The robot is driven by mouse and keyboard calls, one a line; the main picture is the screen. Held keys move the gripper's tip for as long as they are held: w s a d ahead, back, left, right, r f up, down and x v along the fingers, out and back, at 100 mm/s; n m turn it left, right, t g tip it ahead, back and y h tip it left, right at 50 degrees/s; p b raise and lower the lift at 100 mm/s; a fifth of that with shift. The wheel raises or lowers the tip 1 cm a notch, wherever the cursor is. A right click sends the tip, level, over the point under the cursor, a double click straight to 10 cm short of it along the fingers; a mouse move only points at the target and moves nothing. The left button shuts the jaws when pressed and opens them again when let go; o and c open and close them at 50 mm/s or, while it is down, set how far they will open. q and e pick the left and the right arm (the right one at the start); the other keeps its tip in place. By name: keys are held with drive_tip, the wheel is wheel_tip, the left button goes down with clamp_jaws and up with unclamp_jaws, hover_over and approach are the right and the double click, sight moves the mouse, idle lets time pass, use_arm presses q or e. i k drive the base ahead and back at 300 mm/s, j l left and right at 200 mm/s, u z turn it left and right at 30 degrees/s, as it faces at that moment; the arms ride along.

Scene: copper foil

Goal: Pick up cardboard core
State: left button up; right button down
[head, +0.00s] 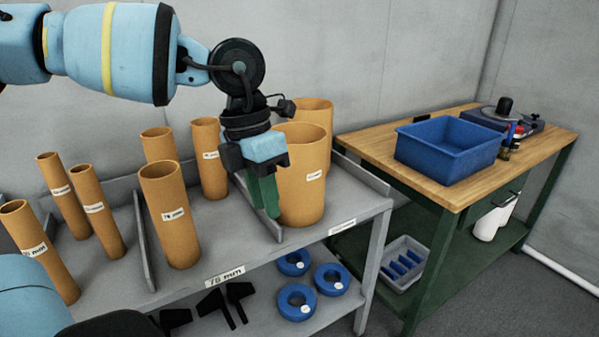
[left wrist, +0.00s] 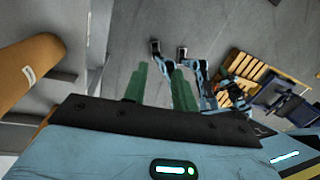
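Several upright brown cardboard cores stand on the grey shelf (head: 215,233), most with white labels. The widest front core (head: 308,190) is at the right end, with another wide core (head: 318,110) behind it. A medium core (head: 170,225) and a slimmer one (head: 210,160) stand to the left. My left gripper (head: 265,200) points down with green fingers, just left of the widest front core and overlapping its edge. I cannot tell whether they touch. In the left wrist view the fingers (left wrist: 160,85) are apart with nothing between them, and a labelled core (left wrist: 28,72) lies left of them. My right gripper is not visible.
Low metal dividers (head: 143,240) split the shelf. Blue rings (head: 297,302) and black brackets (head: 238,295) lie on the lower shelf. A wooden-topped bench (head: 375,148) with a blue bin (head: 445,150) stands to the right. A grey bin (head: 403,266) sits beneath it.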

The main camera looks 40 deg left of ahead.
sight(301, 185)
drive_tip(key=i+j, duration=1.1)
